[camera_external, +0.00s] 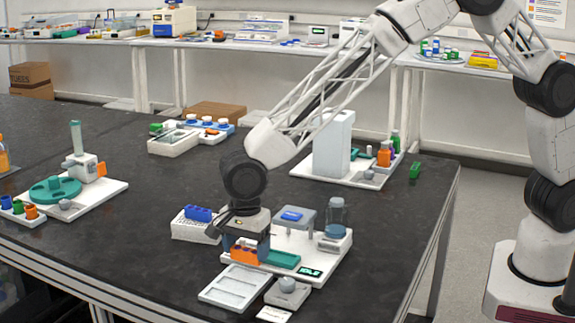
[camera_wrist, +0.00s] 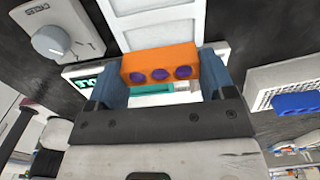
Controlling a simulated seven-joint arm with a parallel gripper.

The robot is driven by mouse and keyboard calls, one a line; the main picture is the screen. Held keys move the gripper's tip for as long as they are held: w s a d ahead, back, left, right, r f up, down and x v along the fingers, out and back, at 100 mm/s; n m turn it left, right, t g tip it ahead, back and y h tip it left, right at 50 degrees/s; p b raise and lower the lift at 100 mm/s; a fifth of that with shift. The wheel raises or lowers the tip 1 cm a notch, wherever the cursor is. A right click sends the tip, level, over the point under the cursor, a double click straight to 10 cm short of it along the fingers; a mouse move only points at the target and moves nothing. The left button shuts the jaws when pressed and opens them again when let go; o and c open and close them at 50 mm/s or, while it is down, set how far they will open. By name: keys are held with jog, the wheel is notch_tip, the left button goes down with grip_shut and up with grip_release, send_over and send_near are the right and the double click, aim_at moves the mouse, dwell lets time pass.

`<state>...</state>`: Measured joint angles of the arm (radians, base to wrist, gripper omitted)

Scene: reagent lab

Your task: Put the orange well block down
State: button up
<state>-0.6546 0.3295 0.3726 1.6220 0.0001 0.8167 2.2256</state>
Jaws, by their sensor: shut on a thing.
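The orange well block (camera_external: 243,256) is between the two fingers of my gripper (camera_external: 249,249), which is shut on it. In the wrist view the orange well block (camera_wrist: 160,65) shows several purple wells in a row, with a blue-grey finger at each end. The block is over or at the front left part of a white station base (camera_external: 340,246). A teal piece (camera_external: 284,260) lies on that base beside the block, and teal also shows close by in the wrist view (camera_wrist: 153,90). I cannot tell whether the block touches the base.
A white tray (camera_external: 236,285) lies in front, and a dial device (camera_external: 287,293) stands right of it. A white rack (camera_external: 190,232) with a blue block (camera_external: 198,213) is to the left. A bottle (camera_external: 335,213) stands on the station.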

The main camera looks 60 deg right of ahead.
aim_at(247, 262)
jog(key=shift+f, duration=1.8)
jog(key=shift+f, duration=0.15)
jog(key=o, duration=0.9)
notch_tip(247, 262, up, 12)
jog(key=shift+r, duration=0.2)
